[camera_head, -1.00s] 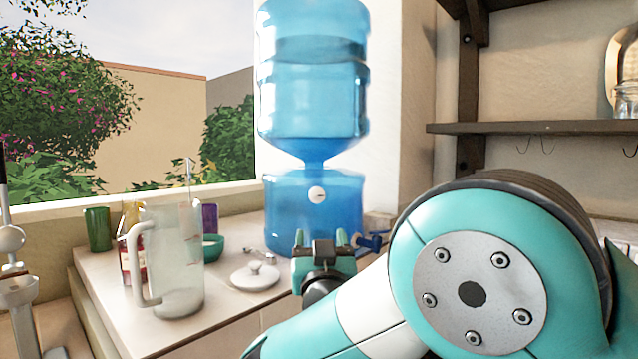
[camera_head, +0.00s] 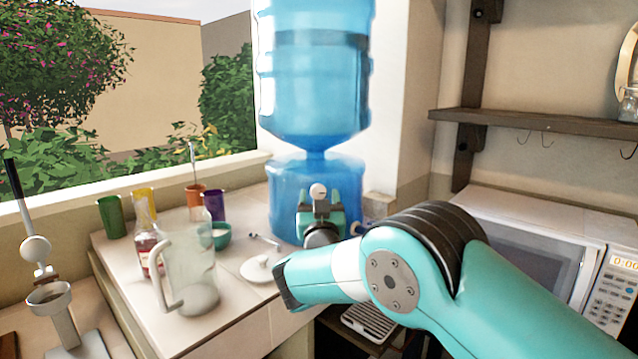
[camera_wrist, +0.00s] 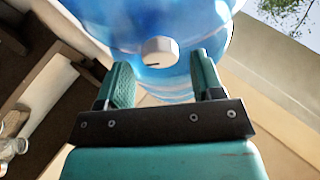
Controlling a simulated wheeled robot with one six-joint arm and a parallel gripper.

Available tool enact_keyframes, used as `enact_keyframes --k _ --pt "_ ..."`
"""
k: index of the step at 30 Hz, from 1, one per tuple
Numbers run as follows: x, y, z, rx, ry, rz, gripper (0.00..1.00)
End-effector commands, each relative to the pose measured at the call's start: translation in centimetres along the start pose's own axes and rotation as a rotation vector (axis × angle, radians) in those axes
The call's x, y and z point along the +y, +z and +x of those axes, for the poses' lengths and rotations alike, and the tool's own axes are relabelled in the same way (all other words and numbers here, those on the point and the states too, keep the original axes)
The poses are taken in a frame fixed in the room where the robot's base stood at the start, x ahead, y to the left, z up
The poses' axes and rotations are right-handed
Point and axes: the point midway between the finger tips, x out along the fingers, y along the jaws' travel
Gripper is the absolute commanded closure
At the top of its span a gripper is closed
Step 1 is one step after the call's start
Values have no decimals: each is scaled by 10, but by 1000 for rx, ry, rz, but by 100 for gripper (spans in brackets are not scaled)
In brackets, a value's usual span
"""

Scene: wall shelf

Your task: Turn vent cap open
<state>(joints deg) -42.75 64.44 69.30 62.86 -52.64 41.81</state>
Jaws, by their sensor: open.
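The vent cap (camera_head: 318,191) is a small white round knob on the front of the blue water dispenser's lower tank (camera_head: 288,190). In the wrist view the vent cap (camera_wrist: 160,51) shows a short dark line on its face and lies just beyond the fingertips, between their lines. My gripper (camera_head: 320,208) is in front of the tank, just below the cap in the head view. In the wrist view my gripper (camera_wrist: 160,75) has its two teal fingers apart with nothing between them. I cannot tell the exact gap between fingertips and cap.
A clear pitcher (camera_head: 190,270), a white lid (camera_head: 257,268), a teal bowl (camera_head: 220,237) and several coloured cups stand on the counter to the left. A microwave (camera_head: 530,250) is at the right, under a dark shelf (camera_head: 540,122). The big blue bottle (camera_head: 315,70) sits above the tank.

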Motion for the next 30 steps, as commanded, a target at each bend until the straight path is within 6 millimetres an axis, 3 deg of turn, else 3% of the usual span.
enact_keyframes --k 4,13,19,20,30 --pt "0 -1 11 1 0 0 39" --pt "0 0 12 0 -1 0 39" --pt "0 0 12 0 -1 0 83" --pt "0 0 12 0 -1 0 86" --pt "1 0 12 0 -16 -40 86"
